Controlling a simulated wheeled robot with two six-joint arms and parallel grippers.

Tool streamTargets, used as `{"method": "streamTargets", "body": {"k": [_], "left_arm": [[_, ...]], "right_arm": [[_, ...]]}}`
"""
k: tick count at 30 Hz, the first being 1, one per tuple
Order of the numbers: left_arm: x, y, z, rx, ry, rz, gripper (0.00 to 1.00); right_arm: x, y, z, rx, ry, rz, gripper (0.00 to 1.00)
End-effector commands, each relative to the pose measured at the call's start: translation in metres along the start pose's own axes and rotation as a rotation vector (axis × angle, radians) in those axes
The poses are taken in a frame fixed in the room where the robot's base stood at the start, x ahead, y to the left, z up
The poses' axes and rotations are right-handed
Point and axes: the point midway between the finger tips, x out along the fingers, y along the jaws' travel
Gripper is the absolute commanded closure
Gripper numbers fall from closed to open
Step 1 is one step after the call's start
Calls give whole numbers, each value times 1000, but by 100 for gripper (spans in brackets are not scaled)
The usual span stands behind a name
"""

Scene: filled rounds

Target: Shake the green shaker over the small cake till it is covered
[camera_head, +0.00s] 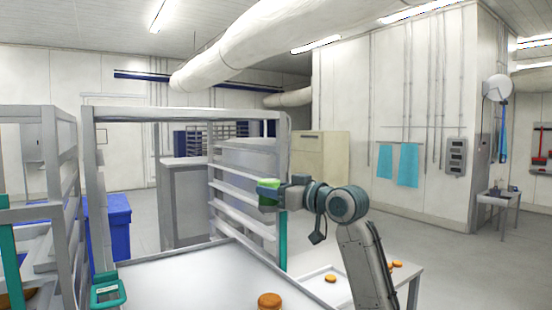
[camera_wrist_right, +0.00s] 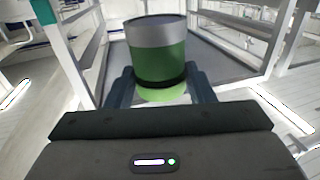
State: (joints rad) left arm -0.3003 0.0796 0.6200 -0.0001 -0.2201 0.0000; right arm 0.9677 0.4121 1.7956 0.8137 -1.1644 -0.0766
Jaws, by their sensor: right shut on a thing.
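My right gripper (camera_head: 281,192) is shut on the green shaker (camera_head: 268,188) and holds it in the air above the far side of the white table. In the right wrist view the shaker (camera_wrist_right: 160,62) sits between the two fingers, with a grey band at one end, a dark ring and a light green other end. I cannot tell its exact tilt. A round orange-brown cake (camera_head: 269,300) stands on the table at the bottom edge, nearer than the shaker and not under it. I cannot see any coating on it. My left gripper is not in view.
A pale tray (camera_head: 313,287) with a small round brown cake (camera_head: 331,278) lies right of the table; more small rounds (camera_head: 396,264) lie beyond my right arm. A teal-handled item (camera_head: 108,290) is at the table's left. Metal racks (camera_head: 185,114) stand behind and left. The table's middle is clear.

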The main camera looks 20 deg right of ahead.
Motion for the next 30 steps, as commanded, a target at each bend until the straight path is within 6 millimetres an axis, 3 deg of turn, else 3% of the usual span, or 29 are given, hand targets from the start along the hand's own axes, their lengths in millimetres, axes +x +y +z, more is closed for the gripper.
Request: {"method": "streamTargets", "body": {"k": [1,6,12,22,30], "left_arm": [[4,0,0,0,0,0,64],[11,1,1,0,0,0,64],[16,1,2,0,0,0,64],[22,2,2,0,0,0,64],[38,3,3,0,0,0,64]], "right_arm": [[-2,-2,20,0,-4,-1,76],[-9,-9,69,-1,-6,-8,76],[-18,-17,108,-2,-6,-16,76],[-23,-22,129,-2,-4,-21,76],[-23,-22,148,-2,-4,-21,76]]}}
